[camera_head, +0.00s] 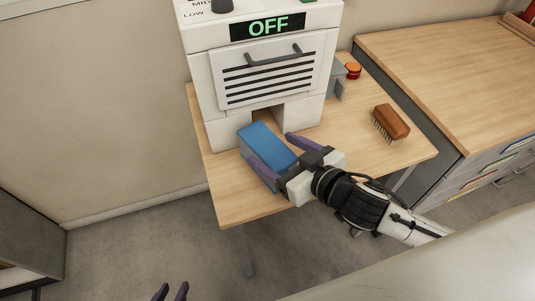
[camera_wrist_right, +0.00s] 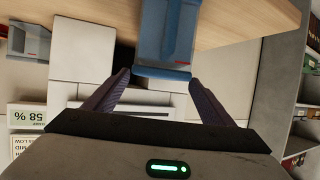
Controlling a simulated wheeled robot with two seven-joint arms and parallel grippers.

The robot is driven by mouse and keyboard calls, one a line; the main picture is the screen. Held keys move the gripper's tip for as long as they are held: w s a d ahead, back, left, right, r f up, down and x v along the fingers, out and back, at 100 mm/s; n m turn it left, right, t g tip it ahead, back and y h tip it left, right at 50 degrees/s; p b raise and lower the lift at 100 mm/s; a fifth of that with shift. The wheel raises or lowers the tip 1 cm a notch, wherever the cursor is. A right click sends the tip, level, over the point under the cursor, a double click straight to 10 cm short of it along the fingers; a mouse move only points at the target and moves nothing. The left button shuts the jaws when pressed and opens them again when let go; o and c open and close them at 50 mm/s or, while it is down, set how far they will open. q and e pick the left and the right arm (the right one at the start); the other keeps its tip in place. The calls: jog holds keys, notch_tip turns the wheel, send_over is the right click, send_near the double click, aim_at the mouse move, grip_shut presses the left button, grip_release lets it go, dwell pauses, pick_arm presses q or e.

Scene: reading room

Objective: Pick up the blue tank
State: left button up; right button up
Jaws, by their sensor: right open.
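The blue tank (camera_head: 267,146) is a box lying on the wooden table, in front of the white machine. My right gripper (camera_head: 268,145) is open, with one purple finger along the near left side of the tank and the other past its right side. In the right wrist view the blue tank (camera_wrist_right: 166,40) is at top centre, just beyond the spread fingertips (camera_wrist_right: 160,77). I cannot tell whether either finger touches it. My left gripper (camera_head: 170,292) shows only its two fingertips, apart and empty, at the bottom edge of the head view.
The white machine (camera_head: 262,75), its display reading OFF, stands behind the tank. A brown brush (camera_head: 391,122) and a grey item with a red-orange top (camera_head: 352,70) are on the table (camera_head: 250,207) to the right. A wooden-topped drawer cabinet (camera_head: 440,70) stands further right.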

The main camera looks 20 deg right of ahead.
aim_at(267, 144)
jog(key=x, duration=0.4)
jog(key=shift+d+f, duration=0.1)
jog(key=shift+f, duration=0.05)
jog(key=c, duration=1.7)
jog(key=shift+w, duration=0.1)
jog(key=shift+c, duration=0.4)
jog(key=shift+r, duration=0.3)
